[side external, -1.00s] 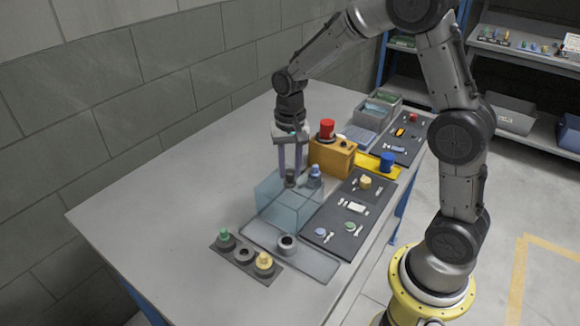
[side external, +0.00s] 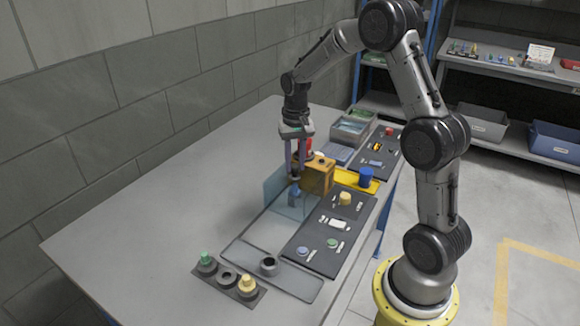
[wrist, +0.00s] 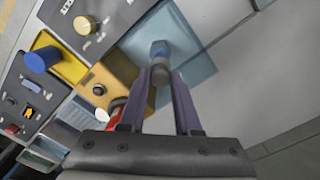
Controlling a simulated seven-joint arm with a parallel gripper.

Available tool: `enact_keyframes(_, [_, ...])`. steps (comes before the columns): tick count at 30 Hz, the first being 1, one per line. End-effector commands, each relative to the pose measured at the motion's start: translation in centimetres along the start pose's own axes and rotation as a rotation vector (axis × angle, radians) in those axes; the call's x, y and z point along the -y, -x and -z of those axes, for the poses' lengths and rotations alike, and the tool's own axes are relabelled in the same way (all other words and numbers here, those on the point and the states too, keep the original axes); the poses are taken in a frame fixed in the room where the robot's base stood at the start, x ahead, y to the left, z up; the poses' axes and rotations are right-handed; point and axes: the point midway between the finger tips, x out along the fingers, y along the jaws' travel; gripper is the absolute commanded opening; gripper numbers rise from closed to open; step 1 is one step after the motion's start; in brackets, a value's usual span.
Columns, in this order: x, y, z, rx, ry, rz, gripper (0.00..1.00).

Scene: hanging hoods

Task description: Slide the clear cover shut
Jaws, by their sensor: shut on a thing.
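The clear cover (side external: 275,198) is a pale blue see-through box over the back end of a long grey tray (side external: 235,258), near the orange box. It also shows in the wrist view (wrist: 195,62). A blue-topped piece (side external: 293,197) shows through or right beside the cover, below my gripper; I cannot tell which. My gripper (side external: 296,176) points down at the cover's top and is shut on a small grey knob (wrist: 160,73), seen between its fingers in the wrist view. A dark round socket (side external: 268,265) stands uncovered on the tray's front part.
A dark panel (side external: 318,250) with knobs lies along the right. A holder (side external: 228,283) with green and yellow pieces lies in front. The left tabletop is clear.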

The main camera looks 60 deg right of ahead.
Motion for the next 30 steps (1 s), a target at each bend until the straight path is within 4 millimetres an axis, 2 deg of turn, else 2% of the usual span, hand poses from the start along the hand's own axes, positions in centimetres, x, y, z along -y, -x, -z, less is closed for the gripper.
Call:
enact_keyframes(5, [-0.4,0.2,0.5,-0.016,-0.001,-0.005,0.00])
enact_keyframes(6, [-0.4,0.2,0.6,-0.017,-0.001,-0.005,0.35])
enact_keyframes(11, [-0.3,0.1,0.5,-0.013,-0.001,-0.005,0.62])
enact_keyframes(19, [-0.2,0.1,0.3,-0.009,-0.001,-0.004,0.62])
enact_keyframes(23, [-0.2,0.8,0.3,-0.010,0.000,-0.003,0.62])
enact_keyframes(26, [-0.2,2.1,0.3,-0.012,0.000,-0.003,0.62])
enact_keyframes(30, [-0.2,5.0,0.4,-0.015,-0.001,-0.002,0.62])
